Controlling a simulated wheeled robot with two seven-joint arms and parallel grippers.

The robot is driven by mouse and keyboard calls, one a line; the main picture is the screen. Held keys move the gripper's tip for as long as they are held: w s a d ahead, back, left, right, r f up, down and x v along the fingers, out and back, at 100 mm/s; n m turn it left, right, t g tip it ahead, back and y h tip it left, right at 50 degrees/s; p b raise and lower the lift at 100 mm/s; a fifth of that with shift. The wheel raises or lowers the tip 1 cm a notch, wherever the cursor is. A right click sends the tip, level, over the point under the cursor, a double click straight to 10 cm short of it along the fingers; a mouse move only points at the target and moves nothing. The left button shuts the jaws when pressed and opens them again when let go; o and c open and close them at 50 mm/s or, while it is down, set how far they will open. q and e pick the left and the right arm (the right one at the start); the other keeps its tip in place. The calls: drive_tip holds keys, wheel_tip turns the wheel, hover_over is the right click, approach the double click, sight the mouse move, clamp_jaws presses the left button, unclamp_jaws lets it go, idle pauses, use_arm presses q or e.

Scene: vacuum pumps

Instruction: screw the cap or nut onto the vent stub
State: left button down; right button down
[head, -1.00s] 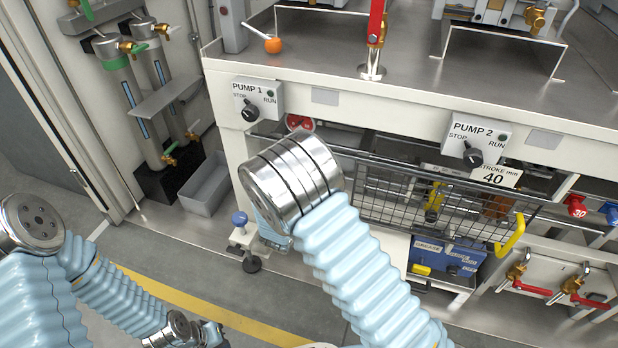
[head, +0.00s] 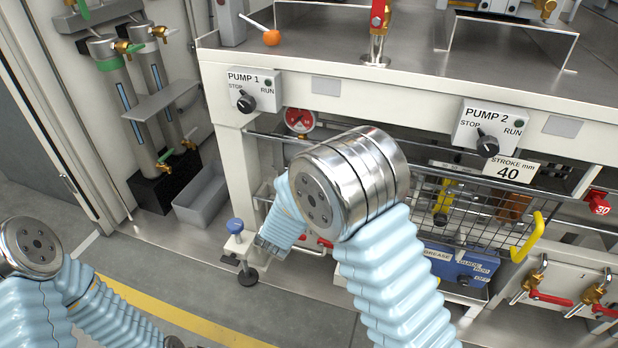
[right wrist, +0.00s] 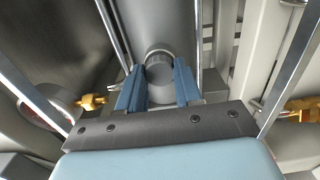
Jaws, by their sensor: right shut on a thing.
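In the right wrist view, a small round grey cap (right wrist: 159,68) with a ridged rim sits between the two blue fingers of my right gripper (right wrist: 159,84), which is shut on it. A wide grey cylinder (right wrist: 160,22) lies directly behind the cap. The vent stub cannot be made out, so I cannot tell whether the cap is touching it.
Brass fittings (right wrist: 90,101) and bright rods flank the right gripper. In the head view, a wire basket (head: 470,213) with a yellow handle hangs under the bench (head: 350,108). A red gauge (head: 299,121) and a blue-knobbed foot (head: 236,225) are near my right arm.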

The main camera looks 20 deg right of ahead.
drive_tip(key=m, duration=1.6)
drive_tip(key=c, duration=0.7)
unclamp_jaws()
drive_tip(key=shift+v, duration=2.5)
